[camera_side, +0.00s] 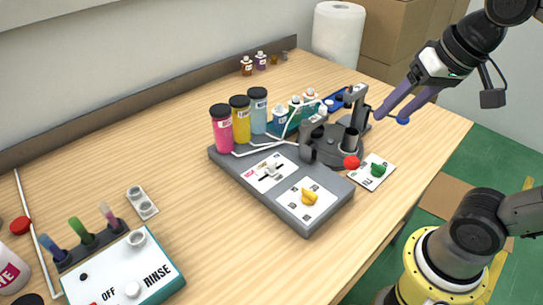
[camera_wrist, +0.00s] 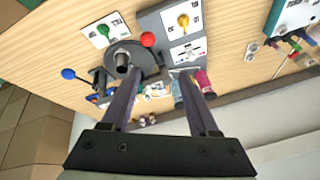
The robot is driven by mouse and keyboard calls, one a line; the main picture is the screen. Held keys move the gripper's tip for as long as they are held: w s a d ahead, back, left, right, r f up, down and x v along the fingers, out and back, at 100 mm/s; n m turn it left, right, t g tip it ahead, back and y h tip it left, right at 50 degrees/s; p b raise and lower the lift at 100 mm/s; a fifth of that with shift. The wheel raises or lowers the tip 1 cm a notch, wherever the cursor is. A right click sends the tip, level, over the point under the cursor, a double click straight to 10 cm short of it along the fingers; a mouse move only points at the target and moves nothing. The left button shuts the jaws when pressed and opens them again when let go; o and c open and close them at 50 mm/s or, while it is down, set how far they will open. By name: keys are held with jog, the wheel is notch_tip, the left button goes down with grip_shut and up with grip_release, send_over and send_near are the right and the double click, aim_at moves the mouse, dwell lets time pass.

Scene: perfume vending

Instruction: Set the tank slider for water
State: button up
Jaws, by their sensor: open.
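The tank slider panel (camera_side: 262,182) is a white plate on the grey machine base, in front of the pink, yellow and light blue tanks. Its small slider knob (camera_side: 269,171) stands near the middle of the track; the labels are too small to read. The pink tank (camera_side: 222,128), yellow tank (camera_side: 241,117) and light blue tank (camera_side: 258,110) have black lids. My gripper (camera_side: 390,115) is open and empty, raised at the upper right, well away from the slider. In the wrist view, the slider panel (camera_wrist: 188,51) shows beyond the open fingers (camera_wrist: 160,72).
A yellow knob (camera_side: 309,196) sits beside the slider. A red ball (camera_side: 351,162), blue ball (camera_side: 402,121) and green knob (camera_side: 378,170) are around the round dispenser. A rinse box (camera_side: 125,270) is at the lower left.

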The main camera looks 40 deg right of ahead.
jog(key=w+a+r+m+g, duration=0.1)
jog(key=w+a+r+m, duration=0.15)
jog(key=w, duration=0.55)
jog(key=m+g, duration=0.1)
jog(key=g, duration=0.3)
send_over(272, 160)
notch_tip(272, 160, down, 11)
notch_tip(272, 160, down, 13)
jog(key=shift+a+r, duration=0.1)
grip_shut()
dwell(0.5)
